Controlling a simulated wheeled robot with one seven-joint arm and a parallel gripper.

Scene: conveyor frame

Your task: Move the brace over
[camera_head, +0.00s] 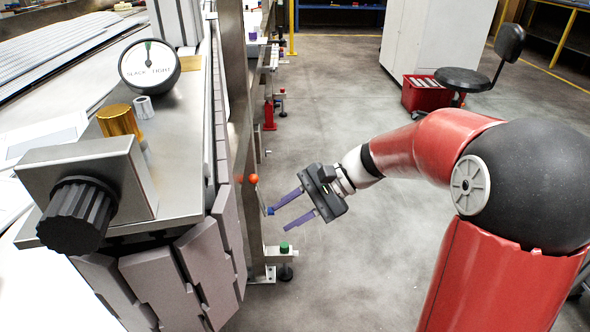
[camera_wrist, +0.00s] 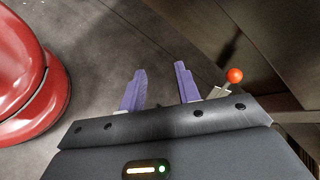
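My gripper (camera_head: 279,218) has two purple fingers that stand apart with nothing between them. It is to the right of the conveyor frame (camera_head: 240,110), with its fingers pointing toward the frame's side. A lever with an orange ball (camera_head: 254,179) stands at the frame's side, just beyond my fingertips. In the wrist view the orange ball (camera_wrist: 234,75) is to the right of my gripper (camera_wrist: 160,69), outside the fingers. A low metal bracket with a green knob (camera_head: 284,247) sticks out near the floor. I cannot tell which part is the brace.
A dial marked slack and tight (camera_head: 150,65) and a black knob (camera_head: 78,215) are on the conveyor end. A red bin (camera_head: 425,95) and a black stool (camera_head: 462,79) stand at the back. The floor (camera_head: 345,90) behind my gripper is clear.

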